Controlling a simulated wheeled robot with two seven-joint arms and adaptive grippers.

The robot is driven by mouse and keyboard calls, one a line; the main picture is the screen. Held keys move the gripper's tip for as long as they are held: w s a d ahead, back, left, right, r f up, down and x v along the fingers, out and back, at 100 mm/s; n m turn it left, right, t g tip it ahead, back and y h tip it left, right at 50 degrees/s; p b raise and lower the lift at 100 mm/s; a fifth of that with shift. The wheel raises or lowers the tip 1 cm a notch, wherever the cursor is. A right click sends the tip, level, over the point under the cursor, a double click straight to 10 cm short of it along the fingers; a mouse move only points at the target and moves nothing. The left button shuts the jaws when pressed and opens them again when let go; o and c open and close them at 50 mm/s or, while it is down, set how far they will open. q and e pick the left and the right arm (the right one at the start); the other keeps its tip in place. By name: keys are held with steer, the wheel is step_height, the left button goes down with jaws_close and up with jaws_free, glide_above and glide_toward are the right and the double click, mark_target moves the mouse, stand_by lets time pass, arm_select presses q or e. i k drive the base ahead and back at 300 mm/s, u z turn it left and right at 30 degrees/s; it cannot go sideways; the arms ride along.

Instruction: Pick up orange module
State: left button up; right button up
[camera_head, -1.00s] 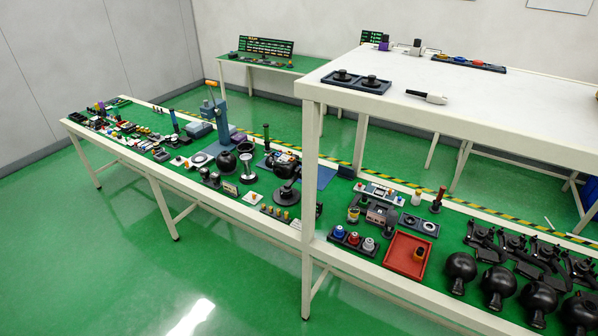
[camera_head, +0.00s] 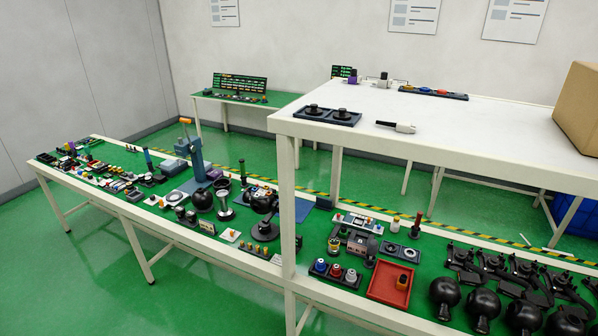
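A small orange and dark piece (camera_head: 403,280) sits inside the red tray (camera_head: 376,291) on the lower green surface, right of the white post. It may be the orange module, but it is too small to tell. Other small orange or yellow parts (camera_head: 233,235) lie among the many pieces on the long bench, and I cannot tell which is a module. Neither of my grippers is in view.
A white upper table (camera_head: 470,125) holds a dark two-disc tray (camera_head: 327,116), a tray of coloured parts (camera_head: 433,93) and a cardboard box (camera_head: 582,108). Several black round-ended devices (camera_head: 446,293) crowd the lower right. Open green floor (camera_head: 60,290) lies at front left.

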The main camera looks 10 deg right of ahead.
mark_target(402, 282)
steer(key=i, duration=0.9)
steer(key=z, duration=0.3)
